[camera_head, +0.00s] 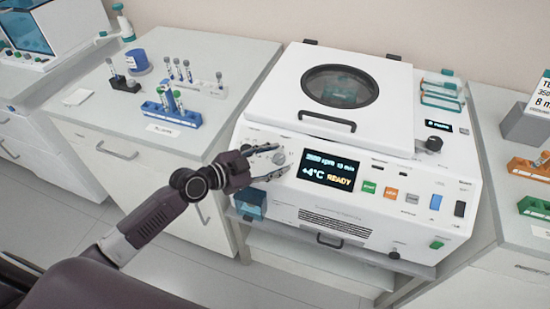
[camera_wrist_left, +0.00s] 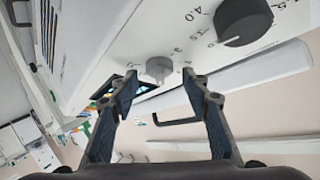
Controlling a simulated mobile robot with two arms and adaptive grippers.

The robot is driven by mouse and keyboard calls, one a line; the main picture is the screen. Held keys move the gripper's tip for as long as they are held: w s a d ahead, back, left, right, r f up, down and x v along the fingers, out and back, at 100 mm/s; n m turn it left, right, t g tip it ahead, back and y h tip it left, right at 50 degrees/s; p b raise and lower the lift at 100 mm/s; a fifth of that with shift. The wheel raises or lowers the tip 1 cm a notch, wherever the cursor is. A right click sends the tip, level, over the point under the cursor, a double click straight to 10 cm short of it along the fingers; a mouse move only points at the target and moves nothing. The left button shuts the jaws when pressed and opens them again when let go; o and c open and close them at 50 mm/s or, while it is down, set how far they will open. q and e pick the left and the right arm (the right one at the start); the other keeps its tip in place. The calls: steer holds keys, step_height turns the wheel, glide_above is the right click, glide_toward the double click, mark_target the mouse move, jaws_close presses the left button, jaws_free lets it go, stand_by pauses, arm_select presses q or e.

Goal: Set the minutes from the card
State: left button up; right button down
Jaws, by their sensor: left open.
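A white centrifuge (camera_head: 320,215) stands on the middle bench. Its dark display (camera_head: 330,170) seems to read 13 min, +4°C and READY; the rpm figure is blurred. My left gripper (camera_head: 271,163) is open at the left end of the sloped front panel. My right gripper is out of view.
Coloured buttons (camera_head: 369,188) sit right of the display. The closed lid (camera_head: 340,85) has a front handle. Tube racks (camera_head: 172,113) stand on the left bench, and an orange rack (camera_head: 530,172) and a green rack (camera_head: 535,208) on the right bench.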

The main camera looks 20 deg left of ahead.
arm_select(q)
steer(key=c, duration=1.2)
steer(key=shift+o, duration=0.2)
steer(key=shift+s+r+n+t+p, duration=0.1)
steer(key=shift+n+t+p, duration=0.2)
steer(key=shift+n+p, duration=0.55)
steer(key=n+y+p, duration=0.1)
steer(key=p, duration=0.1)
steer(key=n+t+y+p, duration=0.1)
steer(key=n+p, duration=0.1)
steer(key=n+t+y+p, duration=0.1)
steer(key=n+p, duration=0.1)
steer(key=shift+d+n+y+p, duration=0.25)
steer(key=shift+y+p, duration=0.05)
steer(key=shift+y, duration=0.1)
steer(key=shift+d+n+t+y+p, duration=0.1)
steer(key=shift+n+t+y+p, duration=0.5)
steer(key=shift+n+y+p, duration=1.25)
steer(key=shift+f+n+b, duration=0.2)
steer(key=shift+n+b, duration=0.25)
steer(key=o, duration=1.2)
steer(key=shift+c, duration=0.2)
